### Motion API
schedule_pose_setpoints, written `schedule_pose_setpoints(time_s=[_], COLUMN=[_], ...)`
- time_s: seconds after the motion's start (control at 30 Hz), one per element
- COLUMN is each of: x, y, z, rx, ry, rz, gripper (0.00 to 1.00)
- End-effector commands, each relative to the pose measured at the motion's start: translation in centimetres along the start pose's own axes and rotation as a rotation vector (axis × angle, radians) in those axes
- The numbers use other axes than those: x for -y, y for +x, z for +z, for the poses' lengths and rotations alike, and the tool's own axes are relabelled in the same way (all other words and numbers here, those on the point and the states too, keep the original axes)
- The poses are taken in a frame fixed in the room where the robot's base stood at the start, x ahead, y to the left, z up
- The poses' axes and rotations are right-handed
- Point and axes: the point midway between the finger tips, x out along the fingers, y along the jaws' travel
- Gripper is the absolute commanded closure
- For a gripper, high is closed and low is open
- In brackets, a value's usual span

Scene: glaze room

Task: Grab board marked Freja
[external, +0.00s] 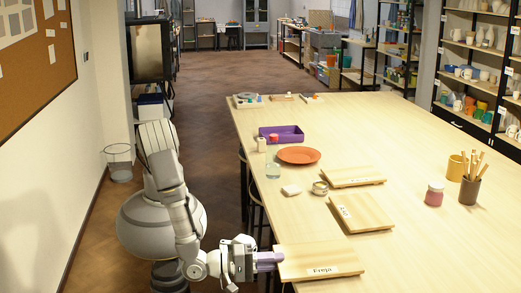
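A light wooden board (300,258) lies at the near left edge of the long table. Its white label (322,270) appears turned around, and its small lettering seems to read Freja. My gripper (277,260), with purple fingers, is at the left edge of this board, roughly level with it. The fingertips meet or overlap the board's edge; whether they are closed on it I cannot tell. Two similar labelled boards, one in the middle (365,212) and one farther back (350,176), lie on the table; their labels are too small to read surely.

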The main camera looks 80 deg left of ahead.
Motion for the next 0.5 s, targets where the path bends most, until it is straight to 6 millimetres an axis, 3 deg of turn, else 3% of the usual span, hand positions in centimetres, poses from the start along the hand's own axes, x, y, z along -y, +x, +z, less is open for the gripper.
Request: schedule_pose_setpoints(time_s=[0.13, 0.5], x=[-0.02, -0.95], y=[0.0, 0.01], z=[0.0, 0.01], rx=[0.0, 0.0], ry=[0.0, -0.001], rz=[0.0, 0.002], gripper=[1.0, 1.0])
